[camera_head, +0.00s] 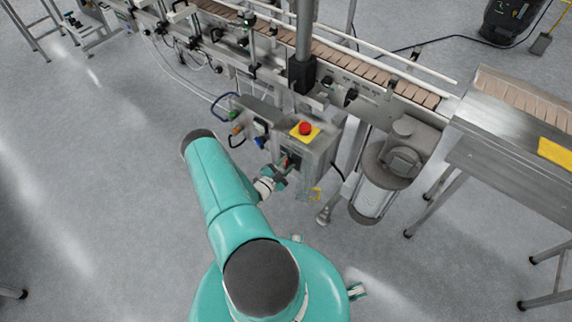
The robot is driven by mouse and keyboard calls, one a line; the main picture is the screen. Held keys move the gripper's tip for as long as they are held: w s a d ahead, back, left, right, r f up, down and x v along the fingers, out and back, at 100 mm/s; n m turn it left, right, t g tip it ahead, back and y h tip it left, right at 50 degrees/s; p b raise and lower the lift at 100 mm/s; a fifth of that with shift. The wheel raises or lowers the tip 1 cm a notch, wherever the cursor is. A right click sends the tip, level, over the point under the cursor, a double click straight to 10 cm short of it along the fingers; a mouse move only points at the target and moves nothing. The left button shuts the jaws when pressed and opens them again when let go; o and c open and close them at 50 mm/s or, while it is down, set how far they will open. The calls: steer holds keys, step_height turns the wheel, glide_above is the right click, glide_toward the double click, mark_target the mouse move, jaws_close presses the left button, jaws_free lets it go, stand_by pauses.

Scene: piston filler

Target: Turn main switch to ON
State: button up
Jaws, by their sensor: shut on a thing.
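The grey metal control box (318,150) hangs on the near side of the conveyor, with a red emergency button on a yellow plate (305,129) on top. The main switch (291,160) is a small dark and red part on the box's near face, partly hidden by my gripper. My gripper (281,173) is at that face, shut on the switch. The fingers are small here, and I cannot tell which way the switch is turned.
Cable plugs and hoses (236,122) stick out left of the box. A cylindrical motor (377,185) hangs to its right. The conveyor (350,65) runs behind, and a second steel conveyor (500,130) stands at right. The floor (110,190) at left is clear.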

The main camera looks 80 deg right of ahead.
steer(key=o, duration=1)
steer(key=shift+c, duration=0.2)
steer(key=v, duration=1.4)
